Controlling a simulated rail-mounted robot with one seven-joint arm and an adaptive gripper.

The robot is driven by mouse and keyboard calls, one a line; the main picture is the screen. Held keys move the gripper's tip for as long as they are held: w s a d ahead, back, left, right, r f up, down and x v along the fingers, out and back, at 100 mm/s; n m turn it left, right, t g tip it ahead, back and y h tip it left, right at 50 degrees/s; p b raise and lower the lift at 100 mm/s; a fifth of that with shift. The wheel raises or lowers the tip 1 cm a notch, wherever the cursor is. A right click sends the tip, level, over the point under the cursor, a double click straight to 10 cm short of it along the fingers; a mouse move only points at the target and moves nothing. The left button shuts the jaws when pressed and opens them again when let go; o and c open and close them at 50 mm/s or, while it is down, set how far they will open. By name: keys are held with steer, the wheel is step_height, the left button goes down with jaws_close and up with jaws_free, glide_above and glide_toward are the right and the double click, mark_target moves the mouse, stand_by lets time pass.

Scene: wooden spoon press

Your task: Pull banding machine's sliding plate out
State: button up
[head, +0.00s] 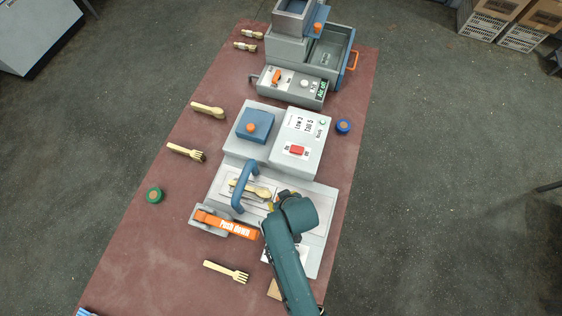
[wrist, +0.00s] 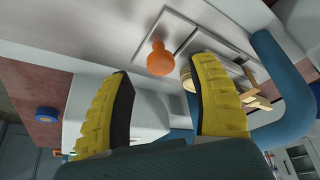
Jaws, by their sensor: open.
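The banding machine (head: 322,225) is a pale grey unit at the near end of the bench. It has a blue arched handle (head: 244,186) and an orange "Push down" lever (head: 226,224). Wooden utensils (head: 250,188) lie on its pale sliding plate, which also shows in the wrist view (wrist: 179,31). An orange knob (wrist: 160,60) stands by the plate. My gripper (head: 271,205) is over the machine. In the wrist view its yellow fingers (wrist: 160,75) are open, with the knob appearing in the gap between their tips. The arm hides the knob in the head view.
A grey box with a blue block (head: 255,126) and red switch stands behind the machine. Further back are a control box (head: 292,87) and a hopper with a tray (head: 330,52). Loose wooden forks and spoons lie along the left. A green button (head: 154,195) is at the left edge.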

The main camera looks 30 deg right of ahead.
steer(key=x, duration=0.3)
steer(key=shift+w+f, duration=0.1)
steer(key=shift+f, duration=0.1)
jaws_close()
